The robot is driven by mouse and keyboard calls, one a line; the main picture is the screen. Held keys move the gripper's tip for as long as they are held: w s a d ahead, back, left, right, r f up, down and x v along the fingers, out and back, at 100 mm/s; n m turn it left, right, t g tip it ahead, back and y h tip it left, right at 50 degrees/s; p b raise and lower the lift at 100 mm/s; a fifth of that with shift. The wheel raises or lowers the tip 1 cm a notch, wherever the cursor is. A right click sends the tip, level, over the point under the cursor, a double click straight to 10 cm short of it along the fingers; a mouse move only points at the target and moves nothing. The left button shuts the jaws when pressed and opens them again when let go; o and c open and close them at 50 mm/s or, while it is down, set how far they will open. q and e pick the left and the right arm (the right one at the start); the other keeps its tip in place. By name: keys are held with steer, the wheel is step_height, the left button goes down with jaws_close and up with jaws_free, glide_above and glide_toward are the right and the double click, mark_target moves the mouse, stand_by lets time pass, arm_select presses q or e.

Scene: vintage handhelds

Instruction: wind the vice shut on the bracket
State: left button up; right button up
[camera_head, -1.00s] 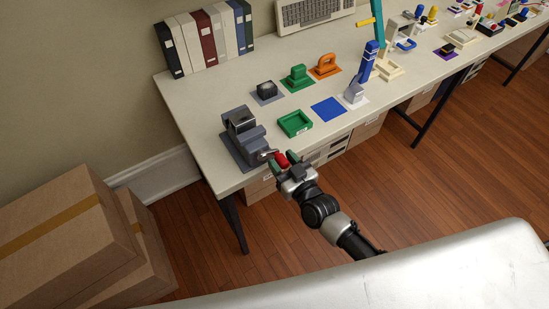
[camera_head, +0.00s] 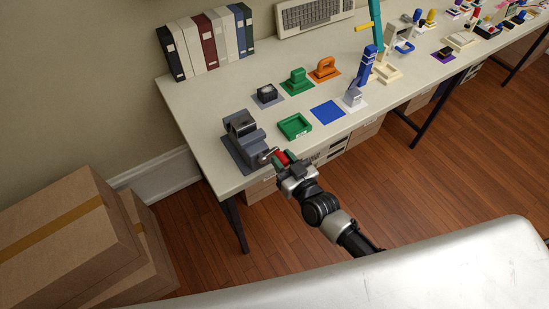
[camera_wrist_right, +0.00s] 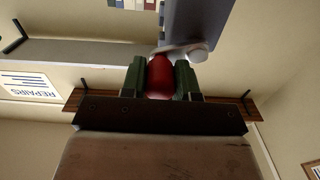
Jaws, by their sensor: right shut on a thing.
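The grey vice (camera_head: 243,126) stands on a dark mat at the near left corner of the bench. Its crank (camera_head: 267,156) points toward my right arm and ends in a red handle (camera_head: 281,157). My right gripper (camera_head: 285,160) is shut on that red handle at the bench's front edge. In the right wrist view, the green fingers (camera_wrist_right: 160,80) stand on both sides of the red handle (camera_wrist_right: 160,75), with part of the grey vice (camera_wrist_right: 195,25) beyond. I cannot make out the bracket in the vice jaws. My left gripper is not in view.
A green tray (camera_head: 295,126) and a blue mat (camera_head: 328,113) lie right of the vice. A dark block (camera_head: 267,93), green part (camera_head: 297,82) and orange part (camera_head: 324,69) stand behind. Binders (camera_head: 205,42) line the back. Cardboard boxes (camera_head: 75,235) stand at floor left.

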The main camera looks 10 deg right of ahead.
steer(key=shift+s+a+r+p, duration=0.1)
steer(key=shift+a+r+p, duration=0.15)
steer(key=shift+r+p, duration=0.25)
steer(key=shift+s+a+r+p, duration=0.1)
steer(key=shift+a+r+p, duration=0.1)
steer(key=shift+r+p, duration=0.3)
steer(key=shift+a, duration=0.15)
steer(key=shift+a+f, duration=0.1)
steer(key=shift+s, duration=0.1)
steer(key=shift+s+a+r+p, duration=0.2)
steer(key=shift+a+p, duration=0.2)
steer(key=shift+a, duration=0.15)
steer(key=shift+s+a+r+p, duration=0.2)
steer(key=shift+a+p, duration=0.2)
steer(key=shift+a, duration=0.15)
steer(key=shift+f, duration=0.1)
